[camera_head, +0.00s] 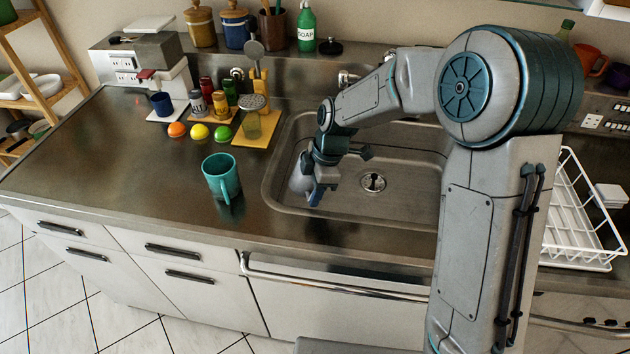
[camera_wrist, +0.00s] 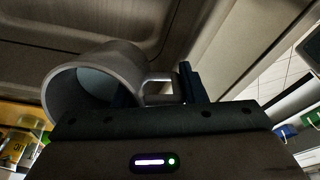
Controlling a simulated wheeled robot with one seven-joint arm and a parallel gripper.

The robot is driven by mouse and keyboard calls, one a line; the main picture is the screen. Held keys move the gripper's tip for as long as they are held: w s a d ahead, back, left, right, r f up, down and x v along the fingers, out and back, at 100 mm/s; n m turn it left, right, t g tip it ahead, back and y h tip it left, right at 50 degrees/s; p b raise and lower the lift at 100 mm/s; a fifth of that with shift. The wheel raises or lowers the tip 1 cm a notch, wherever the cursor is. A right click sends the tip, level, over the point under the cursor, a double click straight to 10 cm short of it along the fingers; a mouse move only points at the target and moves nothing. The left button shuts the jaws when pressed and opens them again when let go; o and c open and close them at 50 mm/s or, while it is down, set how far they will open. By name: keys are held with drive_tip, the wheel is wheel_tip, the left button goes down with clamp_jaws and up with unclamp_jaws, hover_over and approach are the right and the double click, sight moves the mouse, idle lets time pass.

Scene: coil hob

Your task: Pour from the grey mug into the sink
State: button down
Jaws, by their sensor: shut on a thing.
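The grey mug (camera_head: 298,180) is over the left part of the sink (camera_head: 400,199), near its left wall, partly hidden by my gripper (camera_head: 318,192). In the wrist view the mug (camera_wrist: 92,82) shows its open mouth toward the lower left, and its handle (camera_wrist: 158,77) reaches to my gripper (camera_wrist: 187,84). My gripper is shut on the handle. The mug appears tipped, but its exact tilt is hard to tell. I see no liquid stream. The sink drain (camera_head: 373,182) lies to the right of the mug.
A teal mug (camera_head: 221,179) stands on the counter left of the sink. A yellow board (camera_head: 256,130) with a grater lies behind it. A white dish rack (camera_head: 577,222) is right of the sink. The left counter is mostly clear.

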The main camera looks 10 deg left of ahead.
drive_tip(key=y, duration=0.1)
drive_tip(key=d+g+y+b, duration=0.1)
drive_tip(key=y, duration=0.1)
drive_tip(key=d+y, duration=0.1)
drive_tip(key=y, duration=0.1)
drive_tip(key=shift+w+f+g+b, duration=0.25)
drive_tip(key=shift+f+g+b, duration=0.05)
drive_tip(key=shift+f, duration=0.05)
drive_tip(key=shift+d, duration=0.1)
drive_tip(key=shift+r+g+y+b, duration=0.2)
drive_tip(key=shift+r+y+b, duration=0.2)
drive_tip(key=shift+y+b, duration=0.45)
drive_tip(key=shift+r+g+y+b, duration=0.2)
drive_tip(key=shift+r+y+b, duration=0.15)
drive_tip(key=shift+y+b, duration=0.5)
drive_tip(key=shift+w+d+r+y+b, duration=0.15)
drive_tip(key=shift+y+b, duration=0.25)
drive_tip(key=shift+b, duration=0.55)
drive_tip(key=shift+r, duration=0.15)
drive_tip(key=shift+d+r+g+y+b, duration=0.15)
drive_tip(key=shift+g+y+b, duration=0.25)
drive_tip(key=shift+y+b, duration=0.4)
drive_tip(key=shift+r, duration=0.2)
